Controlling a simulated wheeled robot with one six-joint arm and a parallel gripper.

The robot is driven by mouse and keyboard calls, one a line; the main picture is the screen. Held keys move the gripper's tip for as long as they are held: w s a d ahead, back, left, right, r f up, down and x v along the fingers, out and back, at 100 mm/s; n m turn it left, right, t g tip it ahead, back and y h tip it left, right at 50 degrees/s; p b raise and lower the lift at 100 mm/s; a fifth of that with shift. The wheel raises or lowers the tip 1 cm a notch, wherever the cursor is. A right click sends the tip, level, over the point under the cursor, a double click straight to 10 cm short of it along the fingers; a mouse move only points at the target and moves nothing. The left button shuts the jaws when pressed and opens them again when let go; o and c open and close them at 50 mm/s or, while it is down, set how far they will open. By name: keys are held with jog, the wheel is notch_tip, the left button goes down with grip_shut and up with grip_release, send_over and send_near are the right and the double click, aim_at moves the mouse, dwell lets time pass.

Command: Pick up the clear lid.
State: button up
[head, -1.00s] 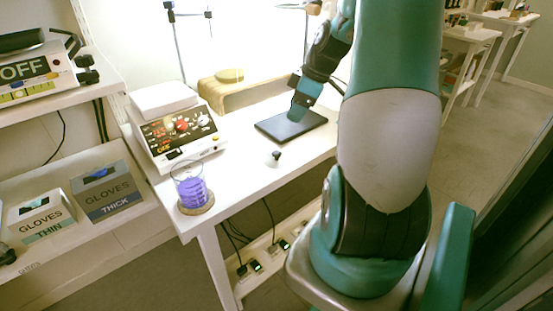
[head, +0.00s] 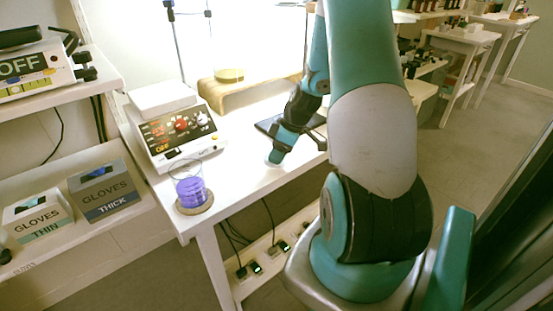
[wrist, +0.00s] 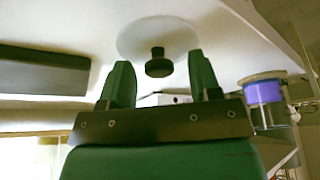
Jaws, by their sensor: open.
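The clear lid (wrist: 135,38) is a pale, see-through disc with a black knob (wrist: 158,66), lying on the white table. In the wrist view the knob appears between my two green fingertips, with gaps on both sides. My gripper (wrist: 160,76) is open and empty; it also shows in the head view (head: 275,159), low over the table's front part. There it covers the lid, so the knob is hidden. I cannot tell how far the fingertips are above the knob.
A beaker of purple liquid (head: 190,190) stands on a round coaster at the table's front left corner. A hotplate device (head: 180,138) is behind it. A dark flat pad (head: 266,125) lies behind my gripper, partly hidden. A wooden stand (head: 250,95) is at the back.

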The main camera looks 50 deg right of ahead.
jog(key=shift+c, duration=0.4)
jog(key=c, duration=0.8)
jog(key=shift+c, duration=0.2)
